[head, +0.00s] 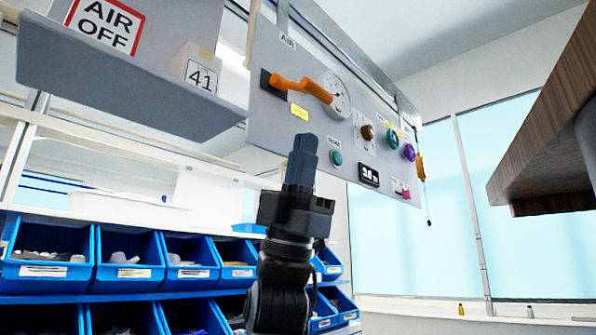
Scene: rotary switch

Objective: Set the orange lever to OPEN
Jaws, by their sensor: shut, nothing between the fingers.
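The orange lever (314,90) is on the upper left of a grey control panel (283,53), under a label reading AIR (288,41). Its arm reaches right from a dark mount (268,82), and its thick grip end lies partly over a round white gauge (339,98). A small yellow label (299,112) sits below the lever; I cannot read its words. My gripper (304,143) points up with its fingers together and nothing between them. In the picture it is below the lever, apart from it.
The panel also carries a teal button (335,158), a brown knob (367,132), a green knob (393,140), a purple knob (409,152) and a digital display (369,174). An AIR OFF sign (104,23) is at upper left. Blue bins (128,283) fill the lower left. A wooden overhang (545,140) is at right.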

